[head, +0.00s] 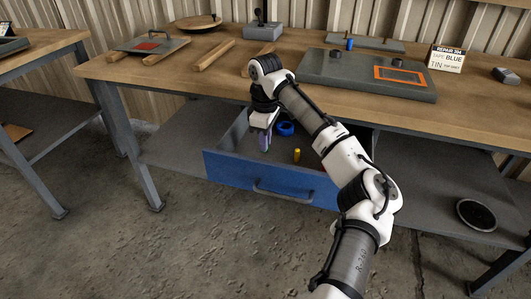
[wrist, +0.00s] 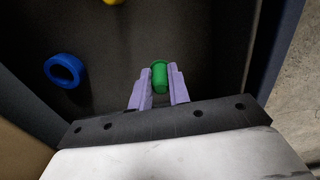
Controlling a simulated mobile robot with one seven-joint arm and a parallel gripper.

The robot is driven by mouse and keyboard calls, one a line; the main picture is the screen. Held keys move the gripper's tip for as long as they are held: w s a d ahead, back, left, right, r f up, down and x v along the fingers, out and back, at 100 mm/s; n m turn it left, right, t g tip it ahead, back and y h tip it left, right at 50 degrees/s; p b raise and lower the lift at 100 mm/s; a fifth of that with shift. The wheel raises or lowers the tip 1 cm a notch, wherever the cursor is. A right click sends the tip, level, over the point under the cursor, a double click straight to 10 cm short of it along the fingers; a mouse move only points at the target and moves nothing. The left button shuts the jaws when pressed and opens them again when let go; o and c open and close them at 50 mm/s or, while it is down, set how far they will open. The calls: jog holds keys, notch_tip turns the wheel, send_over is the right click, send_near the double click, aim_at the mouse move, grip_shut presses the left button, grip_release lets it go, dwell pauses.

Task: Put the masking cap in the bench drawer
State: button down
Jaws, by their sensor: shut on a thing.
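The bench drawer (head: 270,180), with a blue front, is pulled open below the workbench. My gripper (head: 265,146) points down into the open drawer. In the wrist view my gripper (wrist: 160,85) has its two lilac fingers shut on a small green cap (wrist: 159,74), which I take to be the masking cap. Dark drawer floor lies below the cap. I cannot tell whether the cap touches it. In the head view the fingers mostly hide the cap.
A blue ring (head: 285,129) and a yellow piece (head: 296,155) lie in the drawer; the ring also shows in the wrist view (wrist: 64,70). The bench top (head: 222,85) holds a grey panel (head: 330,78), a sign (head: 447,58) and wooden bars. A dark round dish (head: 476,214) sits on the lower shelf.

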notch_tip(320, 180, down, 4)
jog(key=shift+f, duration=0.25)
jog(key=c, duration=1.3)
grip_release()
notch_tip(320, 180, up, 12)
jog(key=shift+r+p, duration=0.1)
jog(key=shift+p, duration=0.45)
